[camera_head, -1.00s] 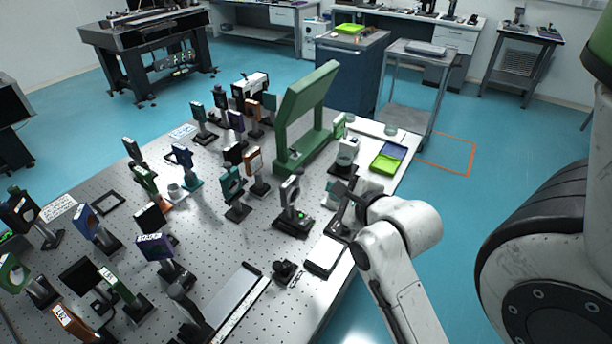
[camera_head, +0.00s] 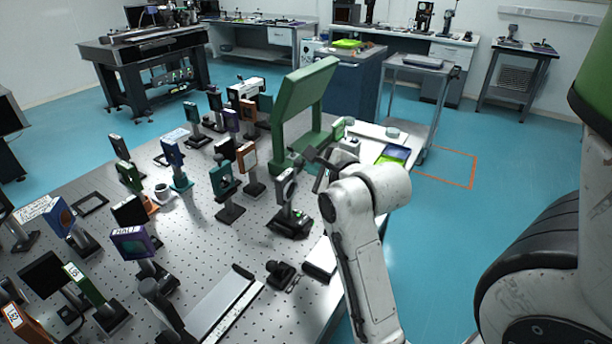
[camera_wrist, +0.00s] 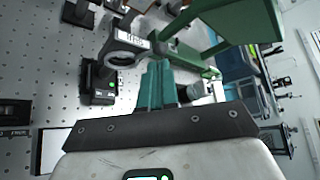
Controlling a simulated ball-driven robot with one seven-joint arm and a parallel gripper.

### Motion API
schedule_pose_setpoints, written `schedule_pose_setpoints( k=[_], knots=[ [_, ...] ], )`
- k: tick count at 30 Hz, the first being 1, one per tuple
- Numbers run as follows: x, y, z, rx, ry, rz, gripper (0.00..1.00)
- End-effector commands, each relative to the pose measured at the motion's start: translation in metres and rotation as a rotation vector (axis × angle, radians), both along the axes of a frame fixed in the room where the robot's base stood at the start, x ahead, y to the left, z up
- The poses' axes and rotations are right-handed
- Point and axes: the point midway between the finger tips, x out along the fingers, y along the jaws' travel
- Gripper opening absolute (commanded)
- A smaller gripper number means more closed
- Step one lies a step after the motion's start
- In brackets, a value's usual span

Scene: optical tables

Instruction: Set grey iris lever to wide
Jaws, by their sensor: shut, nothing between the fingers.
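The grey iris (camera_head: 286,188) stands upright on a black base with a small green light, near the right edge of the perforated table. In the wrist view the iris (camera_wrist: 124,48) is a grey ring with a white label, up and left of the fingers. I cannot clearly make out its lever. My gripper (camera_head: 322,170) is just right of the iris in the head view. In the wrist view the teal fingers of my gripper (camera_wrist: 158,72) are together and empty, pointing up close beside the labelled part. I cannot tell whether they touch it.
A large green frame (camera_head: 302,85) stands behind the iris and also fills the wrist view's upper right (camera_wrist: 235,22). Several mounted optics crowd the table to the left. A small black part (camera_head: 280,273) sits in front. A green tray (camera_head: 392,156) lies at the right edge.

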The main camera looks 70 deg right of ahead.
Motion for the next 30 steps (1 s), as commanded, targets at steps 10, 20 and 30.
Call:
schedule_pose_setpoints(
  k=[10,20,30],
  knots=[
    [0.027,-0.024,-0.014,0.001,-0.001,0.000,0.00],
    [0.029,-0.026,-0.015,0.001,-0.001,0.000,0.00],
    [0.028,-0.032,-0.010,0.079,-0.018,0.001,0.00]
  ],
)
